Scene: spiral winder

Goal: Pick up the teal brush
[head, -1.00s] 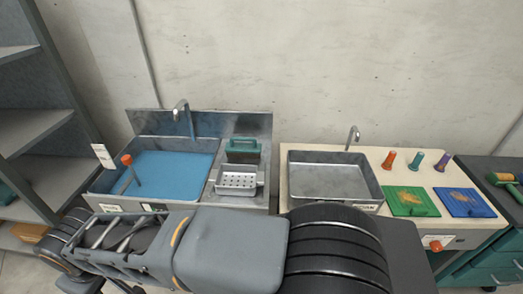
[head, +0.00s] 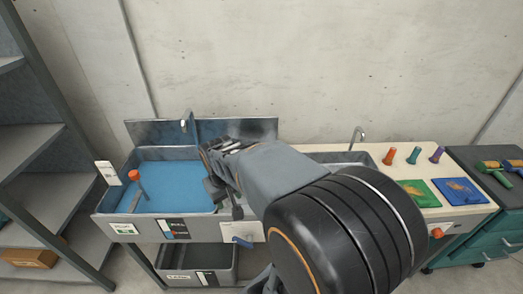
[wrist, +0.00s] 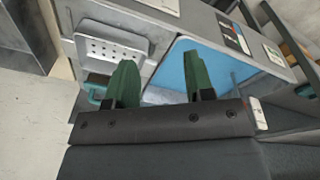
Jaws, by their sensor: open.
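The teal brush (wrist: 96,92) shows in the wrist view as a teal piece beside the perforated metal tray, partly hidden behind my left finger. In the head view my arm covers the spot where it lies. My gripper (wrist: 161,72) is open, its two green fingers apart with nothing between them. It is above the sink unit, with the brush to the left of the fingers. I see no contact with the brush.
The perforated tray (wrist: 110,48) sits next to the blue-filled basin (head: 178,188), where an orange-topped tool (head: 134,177) stands. A tap (head: 358,134) rises at the right counter. Green (head: 417,193) and blue (head: 458,191) mats lie there. Shelves (head: 35,152) stand at left.

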